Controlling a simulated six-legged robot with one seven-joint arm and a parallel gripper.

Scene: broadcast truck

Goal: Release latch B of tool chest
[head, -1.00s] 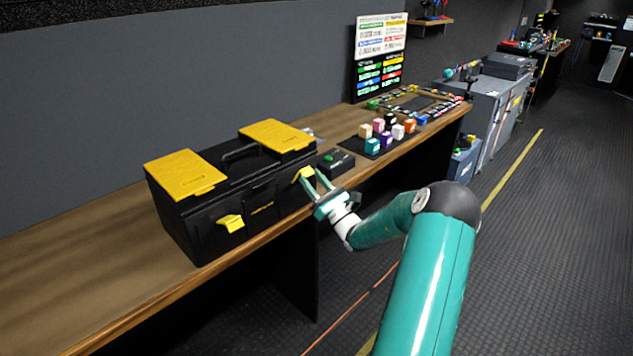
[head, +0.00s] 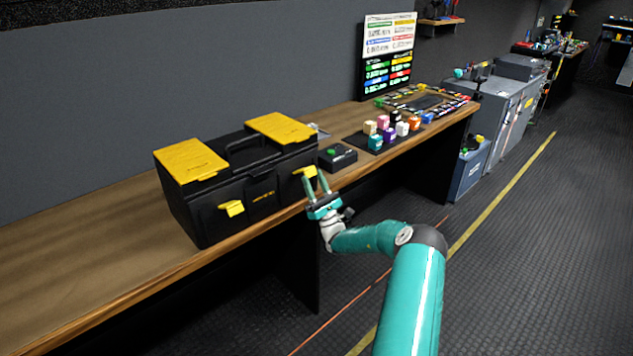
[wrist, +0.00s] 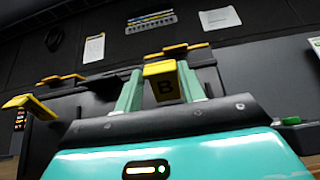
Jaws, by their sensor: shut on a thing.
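The tool chest (head: 190,208) is black with two yellow lid panels and stands on the wooden bench in the head view. The other yellow latch (head: 231,208) is at the left of the front and also shows in the wrist view (wrist: 28,106). My gripper (head: 317,185) is at the chest's right front. In the wrist view its teal fingers (wrist: 160,92) are shut on latch B, one on each side.
A black box with a green button (head: 337,157) sits on the bench right of the chest. Several coloured cubes (head: 391,133) stand on a dark mat behind it. The floor to the right is open.

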